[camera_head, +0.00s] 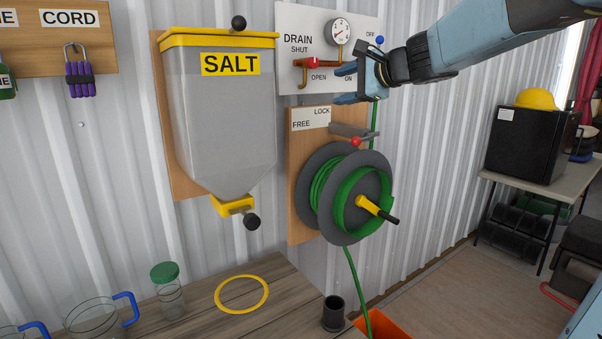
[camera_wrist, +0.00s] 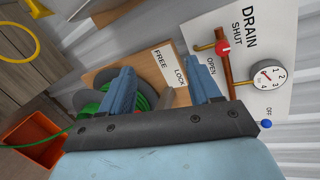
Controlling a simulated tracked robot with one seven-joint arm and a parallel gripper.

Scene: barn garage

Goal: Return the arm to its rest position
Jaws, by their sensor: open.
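My arm reaches in from the upper right of the head view, with its blue links and black wrist raised in front of the wall. My gripper (camera_head: 346,87) is in front of the lower part of the drain panel (camera_head: 300,45), above the hose reel (camera_head: 345,195). In the wrist view my gripper (camera_wrist: 162,80) shows two blue fingers apart, with nothing between them but the reel's board (camera_wrist: 160,52) behind. The red drain handle (camera_head: 311,63) is just left of the gripper. I cannot tell whether the gripper touches the panel.
A salt dispenser (camera_head: 222,115) hangs left of the panel. The wooden counter (camera_head: 190,315) below holds a green-lidded jar (camera_head: 168,290), a yellow ring (camera_head: 242,294) and a dark cup (camera_head: 333,313). An orange bin (camera_head: 380,325) stands beside it. A black fridge (camera_head: 530,143) is at right. Floor between is clear.

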